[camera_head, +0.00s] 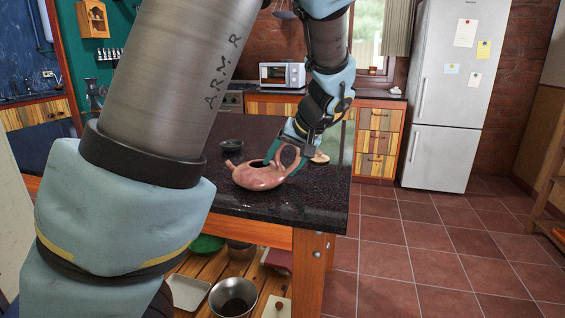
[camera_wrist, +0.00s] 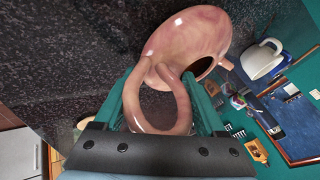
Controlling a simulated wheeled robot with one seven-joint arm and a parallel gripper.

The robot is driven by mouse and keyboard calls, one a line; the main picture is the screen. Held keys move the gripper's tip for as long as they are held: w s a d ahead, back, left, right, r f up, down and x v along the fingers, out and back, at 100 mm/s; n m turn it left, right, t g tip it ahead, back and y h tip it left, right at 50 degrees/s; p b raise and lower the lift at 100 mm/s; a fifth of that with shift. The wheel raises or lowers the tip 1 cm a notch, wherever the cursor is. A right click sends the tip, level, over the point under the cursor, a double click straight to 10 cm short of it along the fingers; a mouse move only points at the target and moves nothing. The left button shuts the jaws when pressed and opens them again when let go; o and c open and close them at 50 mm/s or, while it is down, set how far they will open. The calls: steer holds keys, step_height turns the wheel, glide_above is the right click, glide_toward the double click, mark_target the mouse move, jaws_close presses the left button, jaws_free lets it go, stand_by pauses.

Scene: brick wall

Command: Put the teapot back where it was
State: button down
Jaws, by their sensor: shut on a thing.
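The teapot (camera_head: 259,178) is pinkish-brown and glossy, with a short spout at the left, an open dark mouth and a looped handle at the right. It is over the front part of the dark stone tabletop (camera_head: 300,212); I cannot tell whether its base touches the stone. My gripper (camera_head: 284,160), with green fingers, comes down from the upper right and is shut on the teapot's handle. In the wrist view the handle loop (camera_wrist: 163,112) lies between the two fingers and the teapot's body (camera_wrist: 190,38) is beyond them.
A small black bowl (camera_head: 232,146) stands behind the teapot. A round pale item (camera_head: 320,157) shows beside my gripper. The wrist view shows a white cup-like thing (camera_wrist: 259,60). A metal pot (camera_head: 233,298) and a white tray (camera_head: 187,292) are on the shelf below.

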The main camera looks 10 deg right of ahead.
steer(key=shift+f, duration=0.1)
jaws_free()
steer(key=shift+r, duration=0.2)
steer(key=b+v, duration=0.1)
steer(key=v, duration=1.1)
